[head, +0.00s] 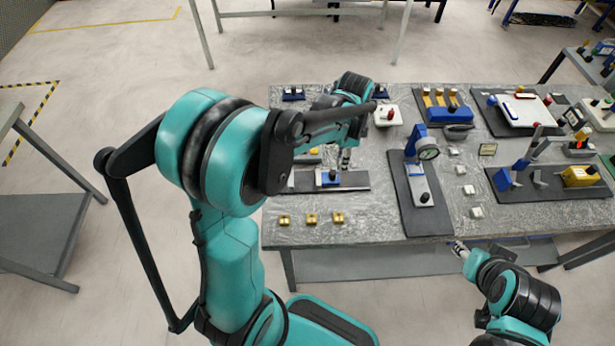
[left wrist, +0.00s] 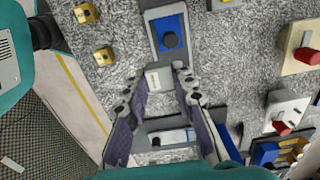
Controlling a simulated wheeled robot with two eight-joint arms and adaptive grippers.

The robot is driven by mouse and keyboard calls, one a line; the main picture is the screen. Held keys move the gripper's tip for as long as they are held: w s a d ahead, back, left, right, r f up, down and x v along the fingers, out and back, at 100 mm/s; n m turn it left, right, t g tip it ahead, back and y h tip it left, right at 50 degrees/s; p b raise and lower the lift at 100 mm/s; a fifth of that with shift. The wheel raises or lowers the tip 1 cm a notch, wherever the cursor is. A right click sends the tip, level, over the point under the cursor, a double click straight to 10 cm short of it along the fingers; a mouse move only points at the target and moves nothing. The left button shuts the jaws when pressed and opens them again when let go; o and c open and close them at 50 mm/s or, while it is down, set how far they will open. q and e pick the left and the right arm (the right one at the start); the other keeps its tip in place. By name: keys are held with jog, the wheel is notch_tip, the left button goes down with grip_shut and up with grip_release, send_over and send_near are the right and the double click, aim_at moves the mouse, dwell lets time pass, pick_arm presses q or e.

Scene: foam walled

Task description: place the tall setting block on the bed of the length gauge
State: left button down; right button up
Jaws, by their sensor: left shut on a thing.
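My left gripper (head: 346,160) is shut on a small pale block (left wrist: 158,80), seen between its fingertips in the left wrist view. I take it to be the tall setting block; its height cannot be judged. In the head view the gripper points down over a dark mat carrying a blue fixture (head: 328,178) with a black knob, which also shows above the block in the wrist view (left wrist: 170,24). To the right stands a dial gauge (head: 428,154) on another dark mat. Which is the length gauge is not certain. My right gripper (head: 460,249) is at the front bench edge, its jaws too small to judge.
Gold blocks (head: 310,218) lie at the front left. Several small silver blocks (head: 468,189) stand right of the dial gauge. A white piece with a red knob (head: 388,114) and a blue rack (head: 445,112) are behind. Bare bench (head: 375,215) lies between the mats.

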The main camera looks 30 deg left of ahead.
pick_arm(q)
jog(key=b, duration=0.3)
send_over(305, 181)
notch_tip(305, 181, down, 7)
jog(key=shift+r, duration=0.2)
jog(key=shift+f+b, duration=0.55)
jog(key=shift+f, duration=1.45)
jog(key=shift+f, duration=0.1)
jog(key=c, duration=1.3)
grip_release()
jog(key=shift+o, duration=0.2)
